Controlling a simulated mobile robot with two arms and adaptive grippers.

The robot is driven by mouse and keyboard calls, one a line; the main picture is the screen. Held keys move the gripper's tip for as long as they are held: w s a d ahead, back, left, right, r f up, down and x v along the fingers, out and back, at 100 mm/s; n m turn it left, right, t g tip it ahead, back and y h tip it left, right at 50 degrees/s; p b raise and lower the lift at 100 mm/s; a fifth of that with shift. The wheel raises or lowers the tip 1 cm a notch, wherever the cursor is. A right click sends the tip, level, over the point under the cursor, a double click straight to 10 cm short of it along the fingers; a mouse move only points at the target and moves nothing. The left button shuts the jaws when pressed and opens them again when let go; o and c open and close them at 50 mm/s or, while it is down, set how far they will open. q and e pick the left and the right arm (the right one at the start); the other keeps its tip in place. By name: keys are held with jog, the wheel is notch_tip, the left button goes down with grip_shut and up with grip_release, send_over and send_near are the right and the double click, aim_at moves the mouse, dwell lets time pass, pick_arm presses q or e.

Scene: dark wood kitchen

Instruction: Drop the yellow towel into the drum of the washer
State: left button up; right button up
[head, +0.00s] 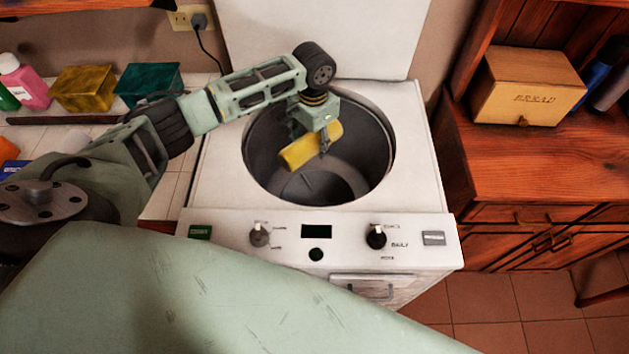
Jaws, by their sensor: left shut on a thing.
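The yellow towel (300,153) is a small folded roll. My left gripper (324,147) is shut on it, pointing down over the round opening of the washer. The towel appears at or just below the level of the rim; its exact height is hard to tell. The washer (215,180) is white, with its lid (315,35) raised at the back. Its grey drum (365,150) is open below the towel, and the part of the drum behind the towel and gripper is hidden. My right gripper is not in view.
A wooden counter with a bread box (530,88) stands to the right. On the tiled counter at left are a pink bottle (25,82), a yellow box (83,90) and a green box (148,82). Knobs (376,237) line the washer's front panel.

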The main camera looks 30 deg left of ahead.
pick_arm(q)
jog(key=o, duration=1.3)
notch_tip(320, 180, up, 12)
jog(key=shift+r, duration=0.1)
